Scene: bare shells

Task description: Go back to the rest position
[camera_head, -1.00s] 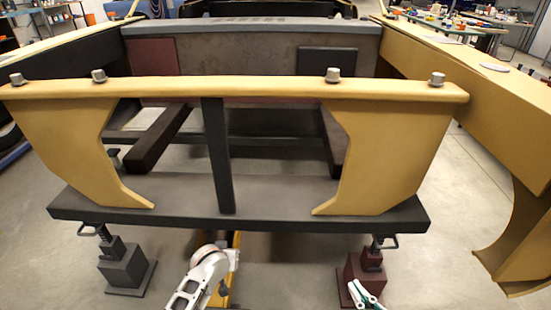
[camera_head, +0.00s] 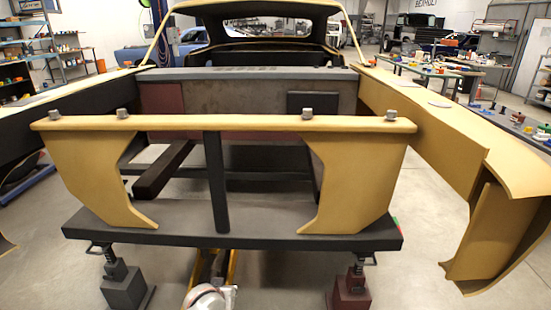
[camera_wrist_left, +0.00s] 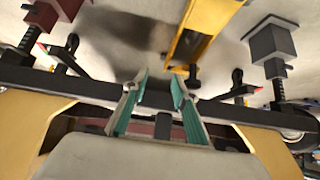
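My left gripper (camera_wrist_left: 160,85) shows in the left wrist view with its two teal-padded fingers apart. Nothing is visible between the pads, only the dark crossbar of the car frame behind them. In the head view a white rounded part of one of my arms shows at the bottom edge, in front of the frame; no fingers show there. My right gripper is not in either current view. The car front frame (camera_head: 222,124), tan on top with a dark lower crossbar (camera_head: 270,238), stands ahead of me.
Two jack stands, one grey (camera_head: 123,288) and one dark red (camera_head: 349,290), support the crossbar. A yellow jack (camera_wrist_left: 193,38) is on the floor between them. A tan fender (camera_head: 450,150) extends along the right. Open floor (camera_head: 415,255) lies right of the red stand.

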